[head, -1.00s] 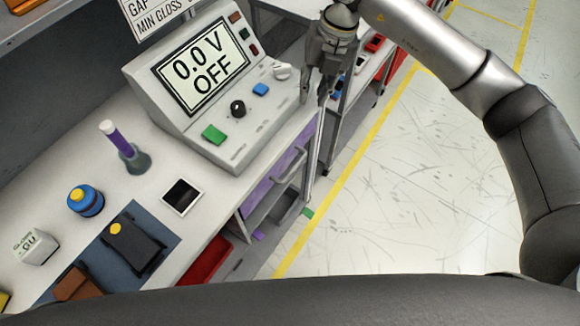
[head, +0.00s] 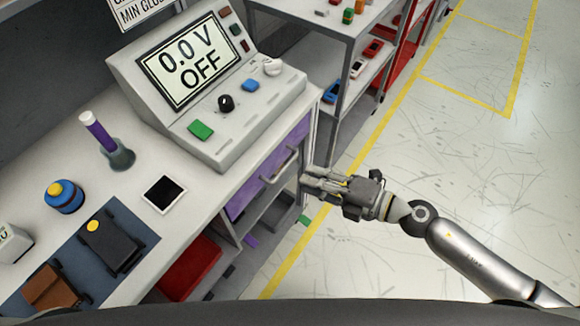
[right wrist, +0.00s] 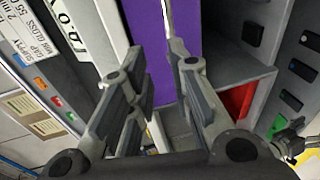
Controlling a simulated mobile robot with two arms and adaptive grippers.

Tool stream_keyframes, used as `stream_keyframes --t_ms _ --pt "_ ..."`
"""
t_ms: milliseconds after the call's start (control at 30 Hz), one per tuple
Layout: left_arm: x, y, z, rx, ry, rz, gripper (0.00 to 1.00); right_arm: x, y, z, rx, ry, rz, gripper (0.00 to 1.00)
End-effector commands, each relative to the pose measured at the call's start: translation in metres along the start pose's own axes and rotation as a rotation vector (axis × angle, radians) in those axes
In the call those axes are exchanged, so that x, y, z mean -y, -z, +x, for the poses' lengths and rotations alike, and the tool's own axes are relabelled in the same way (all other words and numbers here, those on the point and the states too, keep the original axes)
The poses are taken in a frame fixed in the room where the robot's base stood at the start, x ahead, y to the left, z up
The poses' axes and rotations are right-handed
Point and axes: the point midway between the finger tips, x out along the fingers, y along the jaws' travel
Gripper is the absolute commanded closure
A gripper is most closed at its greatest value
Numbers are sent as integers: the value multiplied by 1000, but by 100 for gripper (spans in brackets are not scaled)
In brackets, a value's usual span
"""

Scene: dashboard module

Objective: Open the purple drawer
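The purple drawer (head: 243,198) is in the bench under the meter, and its front looks flush with the bench. A grey bar handle (head: 281,166) is on its front. My right gripper (head: 305,177) is just right of the handle, with its fingers pointing at the drawer front. In the right wrist view my right gripper (right wrist: 155,52) has its fingers apart. There the purple front (right wrist: 148,45) fills the gap, and the handle (right wrist: 169,22) is near the right fingertip. I cannot tell whether they touch. My left gripper is not in view.
The grey meter (head: 225,110) stands on the bench top above the drawer. A red bin (head: 190,265) is low under the bench. A grey shelf unit (head: 345,75) stands beyond the gripper. The floor (head: 440,150) at the right is clear.

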Motion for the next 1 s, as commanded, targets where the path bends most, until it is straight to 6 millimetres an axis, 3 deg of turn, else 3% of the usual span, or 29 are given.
stream_keyframes --t_ms 133,267,700,1000 --pt "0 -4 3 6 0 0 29 14 -4 -13 76 3 13 81" --pt "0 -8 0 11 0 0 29 13 -7 -9 92 2 15 81" --pt "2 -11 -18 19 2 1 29 12 -13 68 89 1 15 81" --pt "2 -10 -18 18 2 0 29 15 -15 93 88 3 16 81"
